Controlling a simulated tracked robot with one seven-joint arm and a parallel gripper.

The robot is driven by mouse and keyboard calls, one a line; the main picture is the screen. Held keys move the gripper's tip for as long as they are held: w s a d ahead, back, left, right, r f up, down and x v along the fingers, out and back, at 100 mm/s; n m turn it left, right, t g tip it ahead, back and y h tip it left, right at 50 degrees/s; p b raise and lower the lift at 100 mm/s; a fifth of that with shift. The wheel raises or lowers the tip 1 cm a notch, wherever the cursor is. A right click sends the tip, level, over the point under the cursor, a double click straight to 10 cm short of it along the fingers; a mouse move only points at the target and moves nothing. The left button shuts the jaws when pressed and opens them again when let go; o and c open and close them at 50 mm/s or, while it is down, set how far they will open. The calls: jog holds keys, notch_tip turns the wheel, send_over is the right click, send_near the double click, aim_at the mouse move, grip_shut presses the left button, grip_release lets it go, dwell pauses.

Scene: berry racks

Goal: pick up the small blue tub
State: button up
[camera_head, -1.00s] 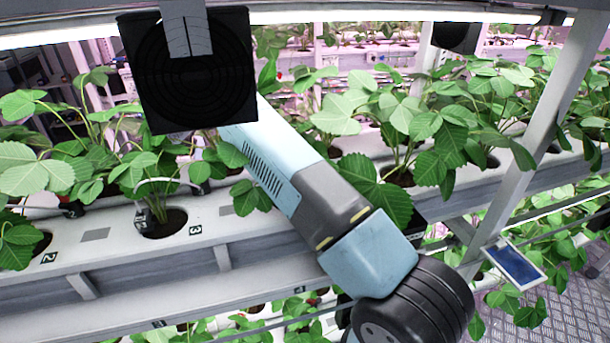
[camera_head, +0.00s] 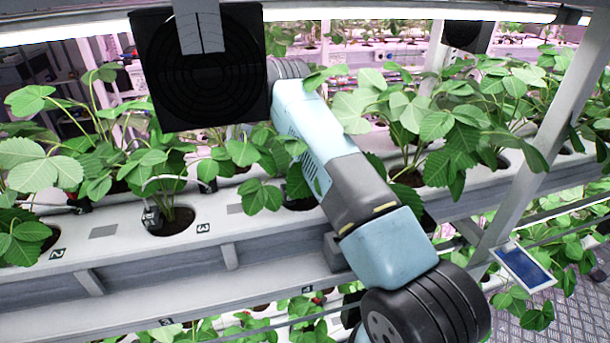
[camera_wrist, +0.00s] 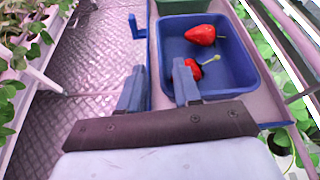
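The small blue tub (camera_wrist: 244,84) is in the wrist view, right of centre, with its inner floor and walls showing. Two red berries lie in it: a larger one (camera_wrist: 200,35) near the far side and another (camera_wrist: 186,66) partly hidden by my right finger. My gripper (camera_wrist: 159,68) is open, with blue fingers set apart. In the picture the tub's left wall lies between them: the left finger is outside, the right finger overlaps the tub's inside. I cannot tell how far down the fingers reach. The head view does not show the tub or my fingertips.
A green container (camera_wrist: 183,6) stands just beyond the tub. A blue bracket-like piece (camera_wrist: 137,30) sticks out left of it. Metal tread-plate floor (camera_wrist: 98,60) lies to the left, with plants beyond. In the head view, a white planting rack (camera_head: 120,240) runs behind my arm; a grey post (camera_head: 545,140) stands right.

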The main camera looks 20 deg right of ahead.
jog(key=shift+x, duration=2.6)
jog(key=shift+s, duration=0.1)
jog(key=shift+c, duration=0.3)
grip_shut()
